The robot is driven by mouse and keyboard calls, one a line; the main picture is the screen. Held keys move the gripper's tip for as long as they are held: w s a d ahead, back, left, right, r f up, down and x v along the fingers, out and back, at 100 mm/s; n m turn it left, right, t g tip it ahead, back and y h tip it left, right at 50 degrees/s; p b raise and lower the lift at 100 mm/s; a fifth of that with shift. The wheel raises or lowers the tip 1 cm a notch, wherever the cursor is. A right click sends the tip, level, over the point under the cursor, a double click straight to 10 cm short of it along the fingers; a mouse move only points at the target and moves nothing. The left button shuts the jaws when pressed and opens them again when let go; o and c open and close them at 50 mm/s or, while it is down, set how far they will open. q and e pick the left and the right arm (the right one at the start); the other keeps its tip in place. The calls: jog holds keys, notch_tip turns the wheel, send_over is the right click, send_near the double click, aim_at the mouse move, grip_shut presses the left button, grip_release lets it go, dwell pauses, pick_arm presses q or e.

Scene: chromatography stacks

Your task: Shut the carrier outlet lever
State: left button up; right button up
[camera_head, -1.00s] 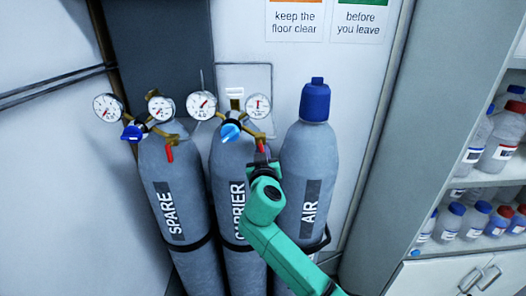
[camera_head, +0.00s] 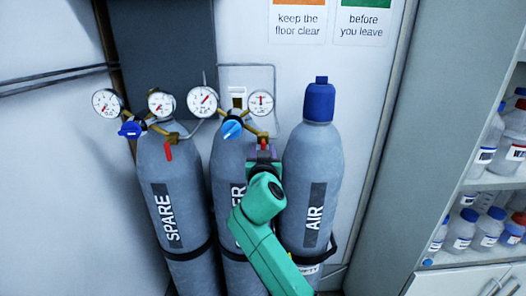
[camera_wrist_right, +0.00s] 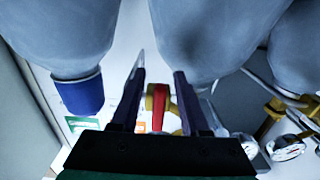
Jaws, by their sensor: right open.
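The carrier cylinder (camera_head: 226,165) stands in the middle, its label partly covered by my right arm. Its regulator has a blue knob (camera_head: 232,130) and brass fittings. My right gripper (camera_head: 263,152) is just below the brass outlet, in front of the cylinder's right shoulder. In the right wrist view, the red outlet lever (camera_wrist_right: 158,108) lies between the two open dark fingers, beside a brass fitting (camera_wrist_right: 150,103), with a gap visible on each side. In the head view the gripper mostly hides this lever. My left gripper is not in view.
The spare cylinder (camera_head: 172,200), with its own red lever (camera_head: 168,152), stands left. The air cylinder (camera_head: 313,165), with a blue cap (camera_head: 318,100), stands close on the right. A shelf cabinet with bottles (camera_head: 487,230) is at far right.

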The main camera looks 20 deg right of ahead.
jog(key=b+v, duration=0.1)
jog(key=v, duration=1.3)
jog(key=shift+s, duration=0.3)
jog(key=shift+a, duration=0.1)
